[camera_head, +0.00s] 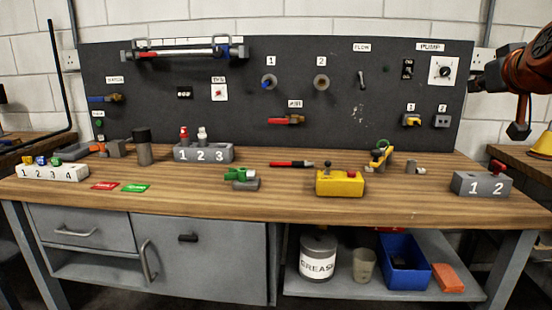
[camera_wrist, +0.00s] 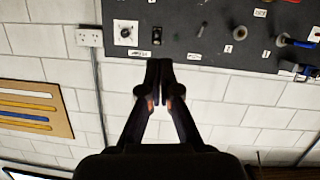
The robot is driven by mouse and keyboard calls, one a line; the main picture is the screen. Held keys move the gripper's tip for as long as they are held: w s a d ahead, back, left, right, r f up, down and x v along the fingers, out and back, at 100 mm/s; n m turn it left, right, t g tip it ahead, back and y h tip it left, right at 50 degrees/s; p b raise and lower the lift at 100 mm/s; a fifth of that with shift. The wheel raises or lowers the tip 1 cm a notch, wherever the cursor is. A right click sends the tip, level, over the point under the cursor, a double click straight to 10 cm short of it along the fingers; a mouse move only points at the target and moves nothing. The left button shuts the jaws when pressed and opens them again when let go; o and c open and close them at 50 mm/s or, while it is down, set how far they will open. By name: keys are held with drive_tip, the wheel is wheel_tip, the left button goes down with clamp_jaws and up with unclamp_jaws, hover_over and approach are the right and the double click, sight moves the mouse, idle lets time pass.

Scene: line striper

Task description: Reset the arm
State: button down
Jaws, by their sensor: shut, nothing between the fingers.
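My arm reaches in from the right edge of the head view. My gripper (camera_head: 519,130) hangs there, small and dark, in front of the white wall, right of the dark panel (camera_head: 330,65) and above the bench's right end. In the wrist view my gripper (camera_wrist: 159,66) has its two black fingers together and empty. It points toward the wall just beside the panel's edge, close in the picture to the pump knob (camera_wrist: 126,33). That view looks upside down. It touches nothing that I can see.
The wooden bench (camera_head: 300,211) carries a grey block marked 1 2 (camera_head: 482,185), a yellow button box (camera_head: 340,184) and a 1 2 3 holder (camera_head: 203,153). A shelf below holds a grease tin (camera_head: 318,260) and a blue bin (camera_head: 404,262). Air around my gripper looks clear.

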drive_tip(key=s+a+f+n+g+y, duration=0.1)
drive_tip(key=s+a+f+g+y, duration=0.2)
drive_tip(key=a+f, duration=0.8)
drive_tip(key=s+a+f+g+y, duration=0.15)
drive_tip(key=a+f+g, duration=0.4)
drive_tip(key=f, duration=0.95)
drive_tip(key=s+a+f+g, duration=0.3)
drive_tip(key=s+f, duration=0.4)
drive_tip(key=s, duration=0.2)
drive_tip(key=s+a+f+g+h, duration=0.1)
drive_tip(key=s+a+f+g, duration=0.15)
drive_tip(key=s+f, duration=0.6)
drive_tip(key=s+a+f+g, duration=0.25)
drive_tip(key=s+f, duration=0.35)
drive_tip(key=s, duration=0.5)
wheel_tip(320, 180, up, 27)
drive_tip(key=p, duration=2.5)
drive_tip(key=shift+s+d+f, duration=0.15)
drive_tip(key=shift+s+d, duration=0.05)
drive_tip(key=shift+s, duration=0.15)
